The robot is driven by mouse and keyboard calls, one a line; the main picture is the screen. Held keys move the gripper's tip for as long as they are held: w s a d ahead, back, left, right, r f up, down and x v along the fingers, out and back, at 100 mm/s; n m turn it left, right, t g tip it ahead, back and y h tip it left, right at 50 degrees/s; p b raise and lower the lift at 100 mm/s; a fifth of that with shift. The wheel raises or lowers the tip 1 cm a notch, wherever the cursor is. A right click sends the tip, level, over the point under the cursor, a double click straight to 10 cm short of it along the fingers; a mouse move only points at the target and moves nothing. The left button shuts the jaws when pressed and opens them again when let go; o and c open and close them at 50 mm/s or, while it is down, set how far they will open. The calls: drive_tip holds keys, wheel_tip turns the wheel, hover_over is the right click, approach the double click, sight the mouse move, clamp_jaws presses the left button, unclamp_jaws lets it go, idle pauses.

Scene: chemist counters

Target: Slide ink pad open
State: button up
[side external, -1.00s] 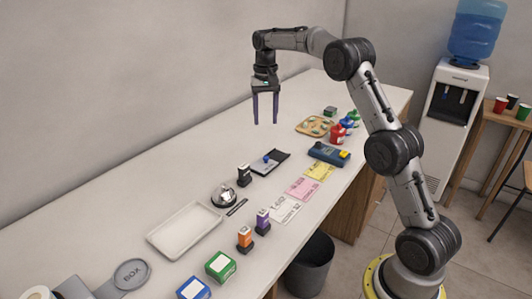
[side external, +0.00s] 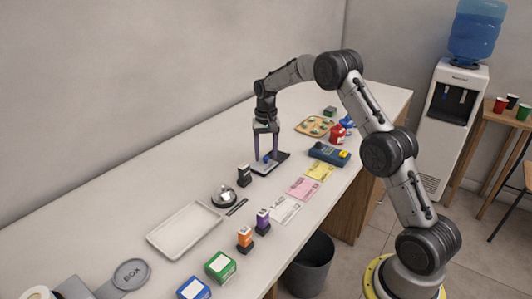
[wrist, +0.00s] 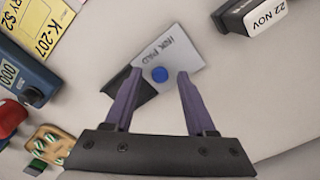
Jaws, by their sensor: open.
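The ink pad (side external: 284,156) lies flat on the white counter, below my gripper. In the wrist view its grey lid (wrist: 182,50), marked INK PAD, carries a round blue knob (wrist: 160,74), and a black part (wrist: 117,80) shows at its left. My gripper (side external: 266,158) points down at the pad with its two purple fingers apart. In the wrist view my gripper (wrist: 160,72) has one fingertip on either side of the blue knob, with nothing clasped. I cannot tell whether the fingertips touch the lid.
A black date stamp (side external: 244,176) stands near the pad, with a bell (side external: 223,196) and white tray (side external: 152,239) beyond it. A blue device (side external: 329,154) and paper slips (side external: 303,188) lie to the right. Bare counter lies behind the pad.

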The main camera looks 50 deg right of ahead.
clamp_jaws()
idle(0.3)
idle(1.1)
